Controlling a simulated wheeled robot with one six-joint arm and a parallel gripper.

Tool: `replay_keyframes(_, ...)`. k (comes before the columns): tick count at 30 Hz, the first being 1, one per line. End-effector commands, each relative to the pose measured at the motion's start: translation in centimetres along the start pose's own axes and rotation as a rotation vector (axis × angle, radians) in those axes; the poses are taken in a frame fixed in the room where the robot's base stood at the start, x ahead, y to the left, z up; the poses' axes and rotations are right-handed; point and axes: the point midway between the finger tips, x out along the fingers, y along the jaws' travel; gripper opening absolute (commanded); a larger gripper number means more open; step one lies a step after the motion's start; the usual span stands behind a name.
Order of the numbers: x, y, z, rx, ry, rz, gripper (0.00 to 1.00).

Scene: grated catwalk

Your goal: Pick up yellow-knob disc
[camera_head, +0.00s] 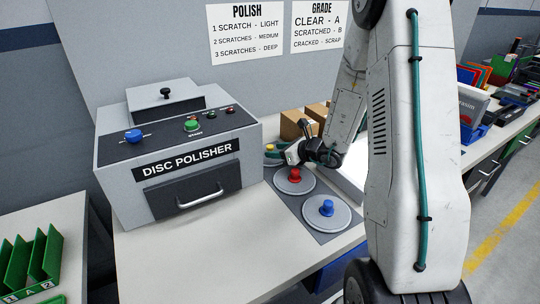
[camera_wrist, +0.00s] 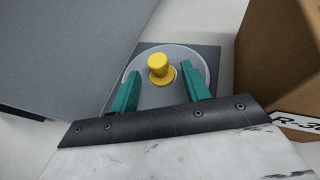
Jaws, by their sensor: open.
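The yellow-knob disc (camera_wrist: 176,54) is a grey round disc with a yellow knob (camera_wrist: 159,67), lying on a dark grey mat. My gripper (camera_wrist: 161,72) is open in the wrist view, with one teal finger on each side of the knob. The red-knob disc (camera_head: 294,186) and the blue-knob disc (camera_head: 327,216) lie nearer on the same mat (camera_head: 316,233).
The grey disc polisher (camera_head: 178,160) stands close on the left. Cardboard boxes (camera_head: 296,124) stand behind the discs; one box (camera_wrist: 278,60) is close on the right in the wrist view. A green rack (camera_head: 32,264) is at the front left. The bench front is clear.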

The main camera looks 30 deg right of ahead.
Motion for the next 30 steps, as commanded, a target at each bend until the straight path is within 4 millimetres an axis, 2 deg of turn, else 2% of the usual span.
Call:
replay_keyframes(4,1.8,0.0,0.0,-0.001,0.0,0.001,0.47)
replay_keyframes(12,2.1,0.0,0.0,-0.001,0.0,0.0,0.47)
replay_keyframes(13,2.1,0.0,0.0,-0.001,0.0,0.0,0.41)
replay_keyframes(17,2.1,0.0,0.0,-0.001,0.0,0.0,0.05)
replay_keyframes(18,2.1,0.0,0.0,-0.001,0.0,0.0,0.0)
replay_keyframes(30,1.9,0.0,0.4,-0.002,0.0,0.0,0.0)
